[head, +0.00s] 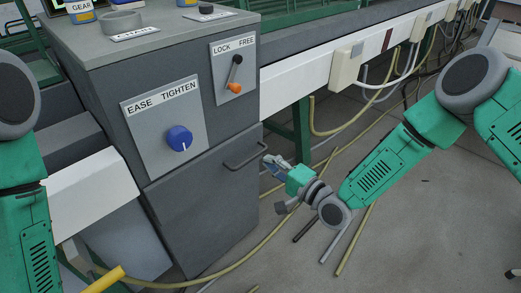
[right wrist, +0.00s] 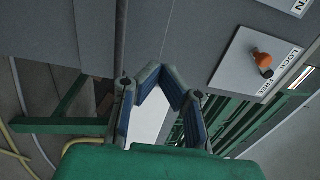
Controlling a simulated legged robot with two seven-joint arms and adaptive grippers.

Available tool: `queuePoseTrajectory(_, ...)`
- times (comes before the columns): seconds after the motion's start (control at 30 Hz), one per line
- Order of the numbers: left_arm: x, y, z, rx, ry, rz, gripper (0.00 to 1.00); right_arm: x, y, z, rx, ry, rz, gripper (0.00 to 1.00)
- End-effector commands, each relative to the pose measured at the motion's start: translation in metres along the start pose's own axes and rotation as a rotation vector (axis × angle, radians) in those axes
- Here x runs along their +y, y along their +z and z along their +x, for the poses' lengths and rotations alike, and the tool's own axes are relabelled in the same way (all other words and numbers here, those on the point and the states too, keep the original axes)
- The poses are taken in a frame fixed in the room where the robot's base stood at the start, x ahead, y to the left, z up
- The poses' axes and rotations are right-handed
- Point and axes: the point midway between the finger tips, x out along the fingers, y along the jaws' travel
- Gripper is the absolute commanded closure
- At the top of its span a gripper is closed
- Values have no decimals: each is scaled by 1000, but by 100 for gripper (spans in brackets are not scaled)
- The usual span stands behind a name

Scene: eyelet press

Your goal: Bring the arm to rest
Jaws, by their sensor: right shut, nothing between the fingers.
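My right gripper (head: 272,162) hangs over the floor at the right of the grey cabinet (head: 200,220), close to its drawer handle (head: 245,150). I cannot tell from the head view whether it touches the handle. In the right wrist view the gripper's blue-padded fingers (right wrist: 160,75) are shut with nothing held, in front of the cabinet's grey face. My right arm (head: 385,165) is bent, reaching in from the right. My left arm (head: 28,230) shows at the left edge; its gripper is out of view.
The cabinet carries a blue knob (head: 179,138) under an EASE TIGHTEN label and an orange-tipped lever (head: 235,86) under LOCK FREE. A white rail (head: 310,72) with boxes and cables runs to the back right. Hoses and rods lie on the floor (head: 400,235).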

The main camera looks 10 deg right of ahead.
Motion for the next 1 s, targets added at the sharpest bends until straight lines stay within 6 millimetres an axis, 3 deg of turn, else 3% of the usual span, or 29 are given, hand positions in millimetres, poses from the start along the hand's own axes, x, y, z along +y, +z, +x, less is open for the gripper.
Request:
queuePoseTrajectory(0.1, 0, 0, -4, -1, 0, 1, 30, 2, -4, -15, 3, 0, 4, 100)
queuePoseTrajectory(0.3, 1, 0, -5, -1, 1, 2, 30, 3, -5, -22, 3, 1, 4, 100)
queuePoseTrajectory(0.47, 1, -1, -21, -1, 1, 2, 30, 18, 21, -38, -27, 155, -84, 100)
queuePoseTrajectory(0.57, 0, -2, -42, -1, 1, 2, 30, 42, 51, -79, -96, 396, -232, 100)
queuePoseTrajectory(0.73, 0, -4, -77, 0, 0, 1, 30, 72, 78, -202, -316, 862, -530, 100)
queuePoseTrajectory(0.8, 0, -5, -88, 0, 0, 1, 30, 72, 80, -254, -418, 1019, -621, 100)
queuePoseTrajectory(0.9, 0, -5, -100, 0, 1, 1, 30, 64, 78, -315, -549, 1192, -716, 100)
queuePoseTrajectory(1.0, 0, -6, -107, 0, 1, 1, 30, 53, 74, -359, -647, 1311, -771, 100)
